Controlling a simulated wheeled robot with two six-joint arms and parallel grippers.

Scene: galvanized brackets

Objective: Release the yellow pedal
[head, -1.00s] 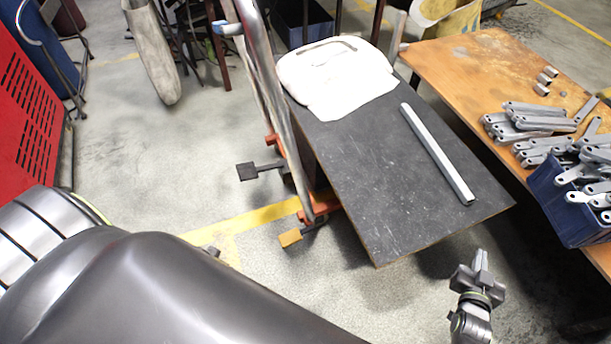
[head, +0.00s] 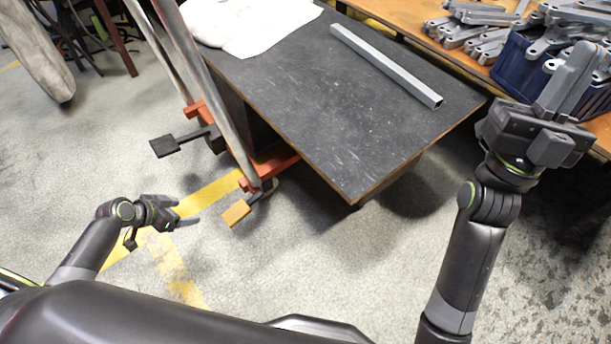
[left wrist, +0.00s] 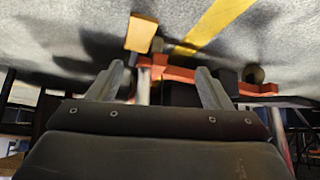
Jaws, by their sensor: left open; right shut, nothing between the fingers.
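The yellow pedal (head: 236,213) sticks out low at the near corner of the cart's orange frame, just above the floor. It also shows beyond the fingertips in the left wrist view (left wrist: 141,33). My left gripper (head: 196,210) is open and empty, to the left of the pedal and apart from it. Its two fingers point towards the cart frame in the left wrist view (left wrist: 159,75). My right gripper (head: 583,52) is shut and empty, raised at the right near the blue bin.
A black pedal (head: 164,146) sits further back on the same cart. The dark cart top (head: 330,120) holds a grey metal bar (head: 386,65) and a white cloth (head: 245,25). A blue bin (head: 518,62) of brackets stands on the wooden table (head: 395,18). Floor in front is clear.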

